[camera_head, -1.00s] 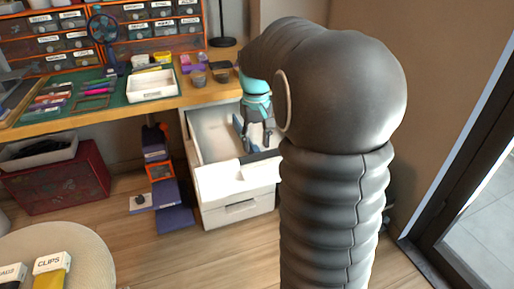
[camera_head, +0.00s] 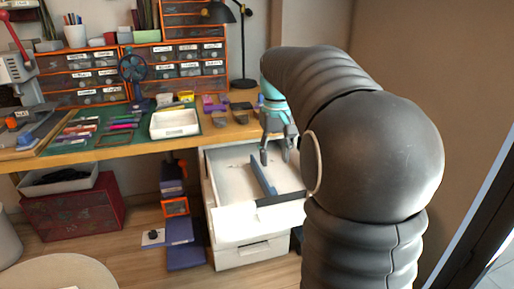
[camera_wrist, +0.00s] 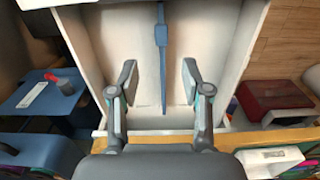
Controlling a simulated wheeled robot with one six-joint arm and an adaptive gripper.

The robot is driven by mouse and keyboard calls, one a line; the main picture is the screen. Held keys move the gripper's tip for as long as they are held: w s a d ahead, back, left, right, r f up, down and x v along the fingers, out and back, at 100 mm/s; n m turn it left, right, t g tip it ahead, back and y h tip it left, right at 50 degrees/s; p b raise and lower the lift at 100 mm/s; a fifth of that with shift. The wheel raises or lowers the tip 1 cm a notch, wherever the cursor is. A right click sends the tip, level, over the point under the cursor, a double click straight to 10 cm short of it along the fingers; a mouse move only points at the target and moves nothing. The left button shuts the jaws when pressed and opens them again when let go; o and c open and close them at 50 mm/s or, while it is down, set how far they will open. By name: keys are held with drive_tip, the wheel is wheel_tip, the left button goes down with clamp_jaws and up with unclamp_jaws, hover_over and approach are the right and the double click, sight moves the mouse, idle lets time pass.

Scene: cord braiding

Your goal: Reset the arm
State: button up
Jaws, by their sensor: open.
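My gripper (camera_head: 277,160) is open, with its two grey fingers pointing down over the open white drawer (camera_head: 230,222). A long thin blue piece (camera_head: 262,178) lies in the drawer, running from back to front. In the wrist view, my gripper (camera_wrist: 159,80) has its fingers spread on either side of the blue piece (camera_wrist: 161,60), with a gap on both sides. Nothing is held. The drawer floor (camera_wrist: 110,35) is otherwise mostly bare.
The desk (camera_head: 110,151) above the drawer carries a green mat, a white tray (camera_head: 174,124) and small parts. A black lamp (camera_head: 243,50) and labelled drawer units (camera_head: 180,60) stand behind. A red box (camera_head: 75,212) and blue pieces (camera_head: 182,232) are on the floor to the left.

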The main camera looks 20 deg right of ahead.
drive_tip(key=s+a+f+t, duration=0.2)
drive_tip(key=s+a+f, duration=0.1)
drive_tip(key=s+a, duration=0.4)
drive_tip(key=s+a+f+n+t, duration=0.1)
drive_tip(key=s+a+f+t, duration=0.2)
drive_tip(key=s+a, duration=0.4)
drive_tip(key=s+f, duration=0.1)
drive_tip(key=s, duration=0.6)
drive_tip(key=shift+s+f+t, duration=0.2)
drive_tip(key=shift+s+t, duration=0.05)
drive_tip(key=shift+t, duration=0.05)
